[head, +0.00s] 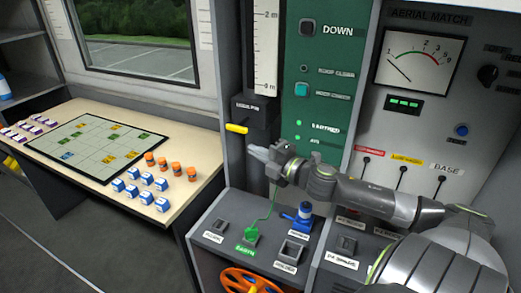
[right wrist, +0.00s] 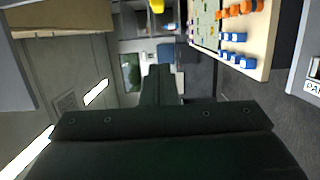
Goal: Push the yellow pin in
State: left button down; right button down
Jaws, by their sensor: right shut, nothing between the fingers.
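The yellow pin (head: 236,128) sticks out to the left from a dark box (head: 255,112) with a white label, below the white scale. A small yellow piece (right wrist: 156,5), apparently the pin, shows at the top edge of the right wrist view. My right gripper (head: 251,149) is shut and empty. In the head view it is just below and right of the pin, pointing left, with a gap between them. Its closed fingers (right wrist: 160,72) show in the middle of the right wrist view. My left gripper is not in view.
A green panel (head: 325,60) and a grey gauge panel (head: 420,100) stand behind my right arm. Below are a console with a green cable (head: 268,212), a blue part (head: 303,213) and an orange wheel (head: 247,280). A table (head: 190,150) with a board and small blocks is left.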

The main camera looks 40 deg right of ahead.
jog(key=shift+s+d, duration=0.1)
jog(key=shift+s, duration=0.3)
jog(key=shift+s+p, duration=0.1)
jog(key=shift+p, duration=0.2)
